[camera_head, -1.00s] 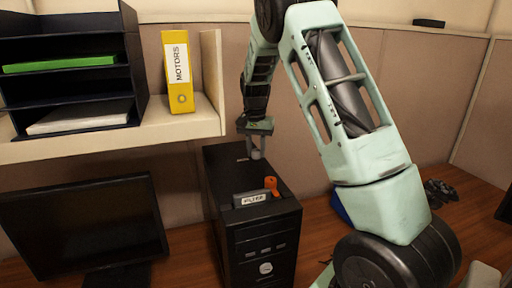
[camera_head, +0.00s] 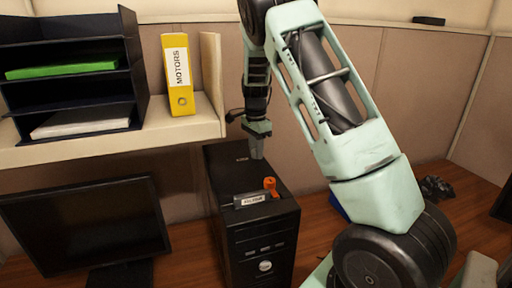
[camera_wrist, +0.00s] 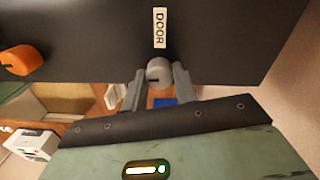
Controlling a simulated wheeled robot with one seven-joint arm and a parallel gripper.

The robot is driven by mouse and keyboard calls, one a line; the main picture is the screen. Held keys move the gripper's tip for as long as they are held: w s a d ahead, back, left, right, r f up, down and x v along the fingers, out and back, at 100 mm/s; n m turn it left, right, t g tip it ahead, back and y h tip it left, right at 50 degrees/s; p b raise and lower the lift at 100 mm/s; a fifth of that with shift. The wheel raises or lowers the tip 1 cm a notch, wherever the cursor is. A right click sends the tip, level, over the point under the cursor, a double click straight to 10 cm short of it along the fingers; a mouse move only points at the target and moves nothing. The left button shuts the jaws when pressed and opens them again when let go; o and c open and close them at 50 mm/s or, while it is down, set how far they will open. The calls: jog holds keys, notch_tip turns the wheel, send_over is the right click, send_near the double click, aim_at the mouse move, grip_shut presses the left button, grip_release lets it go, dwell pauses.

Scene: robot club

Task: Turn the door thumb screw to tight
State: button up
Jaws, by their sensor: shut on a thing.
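The door thumb screw (camera_wrist: 159,73) is a small grey round knob beside a white "DOOR" label (camera_wrist: 160,28) on the black computer case, seen in the wrist view. My gripper (camera_wrist: 158,80) has a finger on each side of the knob and is shut on it. In the head view my gripper (camera_head: 257,150) reaches down at the back right of the case top (camera_head: 225,165). The knob itself is too small and hidden to make out there.
An orange knob (camera_head: 270,184) stands by a "FILTER" label (camera_head: 254,199) on the case top; it also shows in the wrist view (camera_wrist: 20,60). A monitor (camera_head: 85,225) stands left. A shelf (camera_head: 120,145) with a yellow binder (camera_head: 180,75) is above left.

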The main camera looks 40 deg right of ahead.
jog(key=shift+d+r+m, duration=0.1)
jog(key=shift+r+m, duration=0.05)
jog(key=shift+m, duration=0.25)
jog(key=o, duration=1)
jog(key=shift+c, duration=0.2)
notch_tip(320, 180, up, 17)
jog(key=b, duration=0.4)
jog(key=shift+w+r, duration=0.15)
jog(key=shift+w, duration=0.1)
